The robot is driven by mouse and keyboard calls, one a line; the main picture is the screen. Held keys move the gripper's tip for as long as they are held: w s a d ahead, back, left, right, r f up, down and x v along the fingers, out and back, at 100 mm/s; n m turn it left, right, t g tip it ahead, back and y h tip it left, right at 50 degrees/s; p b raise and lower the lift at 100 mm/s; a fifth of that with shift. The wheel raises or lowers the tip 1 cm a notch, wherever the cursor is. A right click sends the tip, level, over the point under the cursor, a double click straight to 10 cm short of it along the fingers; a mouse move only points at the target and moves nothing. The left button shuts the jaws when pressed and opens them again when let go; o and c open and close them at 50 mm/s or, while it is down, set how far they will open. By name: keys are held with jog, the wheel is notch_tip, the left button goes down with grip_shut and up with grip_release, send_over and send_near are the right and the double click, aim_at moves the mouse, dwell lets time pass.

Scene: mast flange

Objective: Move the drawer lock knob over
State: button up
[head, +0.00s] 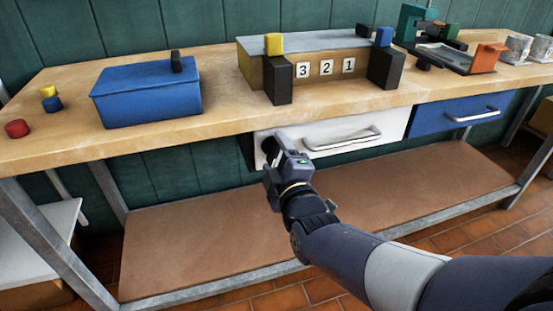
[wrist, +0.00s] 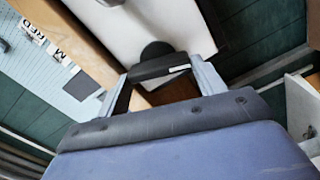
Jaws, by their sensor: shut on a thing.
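The white drawer (head: 378,128) under the bench has a metal bar handle (head: 342,141) and a dark round lock knob (head: 267,144) near its left end. My gripper (head: 281,150) is at the knob and hides part of it in the head view. In the wrist view the knob shows as a dark disc (wrist: 156,49) with a dark bar (wrist: 157,66) across it. My gripper's pale fingers (wrist: 160,72) are shut on the bar, one at each end. The drawer looks closed, flush or nearly so with the bench front.
A blue drawer (head: 437,117) is to the right. On the bench (head: 222,88) stand a blue box (head: 150,100), a numbered block unit (head: 322,84) and a green-and-orange device (head: 462,55). A brown shelf (head: 200,235) lies below. The space in front of the drawers is free.

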jog(key=shift+f+n, duration=0.1)
jog(key=shift+n, duration=1.6)
jog(key=o, duration=1)
